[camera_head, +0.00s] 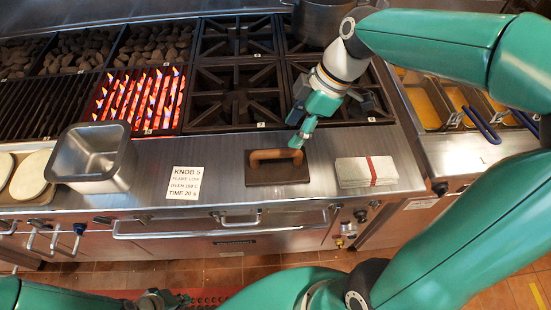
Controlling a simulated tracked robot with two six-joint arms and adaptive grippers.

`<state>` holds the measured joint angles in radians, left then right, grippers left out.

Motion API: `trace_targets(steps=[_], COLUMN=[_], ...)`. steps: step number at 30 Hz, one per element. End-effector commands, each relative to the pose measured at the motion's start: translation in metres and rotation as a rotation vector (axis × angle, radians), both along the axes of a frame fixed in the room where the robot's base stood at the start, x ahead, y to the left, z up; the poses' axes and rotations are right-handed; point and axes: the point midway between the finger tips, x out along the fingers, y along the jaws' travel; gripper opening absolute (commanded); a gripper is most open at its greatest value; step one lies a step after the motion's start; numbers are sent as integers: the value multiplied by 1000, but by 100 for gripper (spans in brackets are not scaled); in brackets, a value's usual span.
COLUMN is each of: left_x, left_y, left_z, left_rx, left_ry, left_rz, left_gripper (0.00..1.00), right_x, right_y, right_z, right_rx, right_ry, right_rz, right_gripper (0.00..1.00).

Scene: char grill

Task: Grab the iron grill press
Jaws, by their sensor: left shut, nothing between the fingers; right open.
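The iron grill press (262,176) is a dark rectangular plate with a brown handle on top. It lies flat on the steel counter ledge in front of the burners. My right gripper (297,141) reaches down from the upper right, its fingertips at the right end of the handle. It is open; I cannot tell whether it touches the handle. My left gripper (160,299) is low at the bottom edge, in front of the stove and well away from the press. It is shut and empty, and partly cut off by the frame.
A square steel pan (93,155) and pale round flatbreads (31,175) are at the left. A printed card (185,183) lies left of the press, a folded towel (366,172) right of it. A lit grill (140,100) glows behind. A pot (322,20) stands at the back.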

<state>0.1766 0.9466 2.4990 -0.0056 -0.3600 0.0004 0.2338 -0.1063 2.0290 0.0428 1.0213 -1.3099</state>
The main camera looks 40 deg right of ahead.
Motion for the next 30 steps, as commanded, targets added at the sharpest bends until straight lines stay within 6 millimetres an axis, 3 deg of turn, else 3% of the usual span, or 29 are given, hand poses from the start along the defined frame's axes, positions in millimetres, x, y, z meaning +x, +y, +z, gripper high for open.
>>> trace_targets(steps=[4, 14, 22, 30], left_x=[0, 0, 0, 0], left_y=[0, 0, 0, 0], left_z=[2, 7, 15, 15], left_rx=[0, 0, 0, 0], left_ry=[0, 0, 0, 0], left_rz=[0, 0, 0, 0], left_gripper=[0, 0, 0, 0], right_x=[6, 10, 17, 19], right_y=[10, 21, 38, 39], right_z=[-24, -44, -76, -81], right_rx=[1, 1, 1, 0], right_ry=[3, 4, 3, -1], right_rz=[3, 6, 6, 4], right_gripper=[51, 51, 51, 51])
